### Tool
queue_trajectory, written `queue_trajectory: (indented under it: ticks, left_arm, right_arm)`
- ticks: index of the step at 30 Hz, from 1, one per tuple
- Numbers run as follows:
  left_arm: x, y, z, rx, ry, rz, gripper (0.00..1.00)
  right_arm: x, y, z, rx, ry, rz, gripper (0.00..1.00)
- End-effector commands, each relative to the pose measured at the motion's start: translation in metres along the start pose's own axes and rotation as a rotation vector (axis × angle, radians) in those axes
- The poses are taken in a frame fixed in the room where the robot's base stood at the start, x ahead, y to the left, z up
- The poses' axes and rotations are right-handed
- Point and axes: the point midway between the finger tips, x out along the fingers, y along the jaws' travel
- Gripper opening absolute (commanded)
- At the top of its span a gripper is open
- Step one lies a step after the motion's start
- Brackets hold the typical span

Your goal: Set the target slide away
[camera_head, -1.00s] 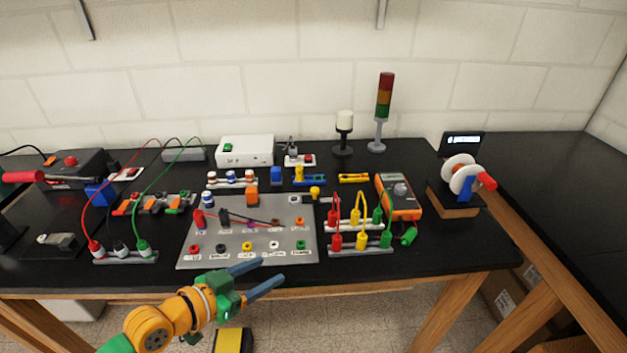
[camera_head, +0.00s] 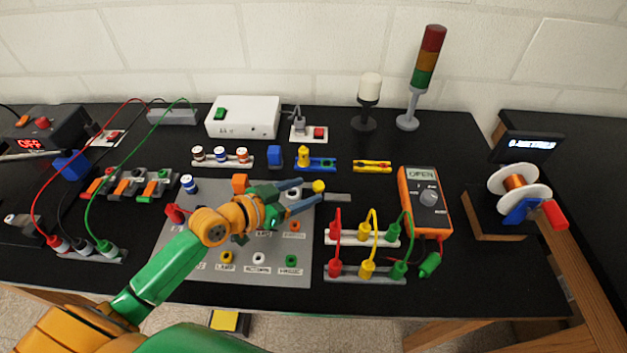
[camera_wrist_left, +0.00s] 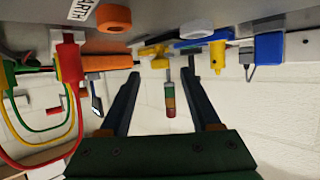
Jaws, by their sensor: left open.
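No part is marked as the target slide, so I cannot tell for sure which one it is. A small yellow knob (camera_head: 318,186) with a grey strip (camera_head: 338,197) beside it sits at the right edge of the grey jack panel (camera_head: 180,250). My left gripper (camera_head: 311,191) is open, its blue fingers reaching right over the panel's upper right to the yellow knob. I cannot tell whether they touch it. The open fingers also show in the left wrist view (camera_wrist_left: 160,74), with yellow parts beyond the tips. My right gripper is not in view.
Behind stand a blue rail (camera_head: 320,165) and a yellow rail (camera_head: 373,166). Right are plugs with cables (camera_head: 366,268), an orange multimeter (camera_head: 428,205) and a wire spool (camera_head: 518,184). A lamp (camera_head: 368,90) and a stack light (camera_head: 421,80) stand at the back.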

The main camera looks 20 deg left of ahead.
Motion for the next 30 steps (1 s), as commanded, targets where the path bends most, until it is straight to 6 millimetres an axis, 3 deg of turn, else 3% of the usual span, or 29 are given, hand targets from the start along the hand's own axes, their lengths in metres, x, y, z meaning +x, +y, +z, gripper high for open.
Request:
queue_trajectory:
  ticks: [6, 13, 14, 20, 21, 30]
  left_arm:
    - [0.027, 0.001, -0.001, -0.001, 0.001, 0.001, 0.64]
    - [0.029, 0.001, 0.000, 0.001, -0.001, 0.001, 0.64]
    - [0.029, 0.001, 0.000, 0.001, -0.001, 0.001, 0.58]
    - [0.029, 0.001, 0.000, 0.000, -0.001, 0.001, 0.04]
    - [0.029, 0.001, 0.000, 0.000, -0.001, 0.001, 0.00]
    - [0.029, 0.000, 0.000, 0.001, -0.001, 0.001, 0.00]
  right_arm:
    - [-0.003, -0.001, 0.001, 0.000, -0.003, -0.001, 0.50]
    - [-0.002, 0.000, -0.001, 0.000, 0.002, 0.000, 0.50]
    - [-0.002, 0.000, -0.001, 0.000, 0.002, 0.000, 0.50]
    - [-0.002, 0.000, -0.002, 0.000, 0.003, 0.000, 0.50]
    - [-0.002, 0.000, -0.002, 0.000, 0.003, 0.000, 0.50]
    - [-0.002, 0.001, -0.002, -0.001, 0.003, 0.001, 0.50]
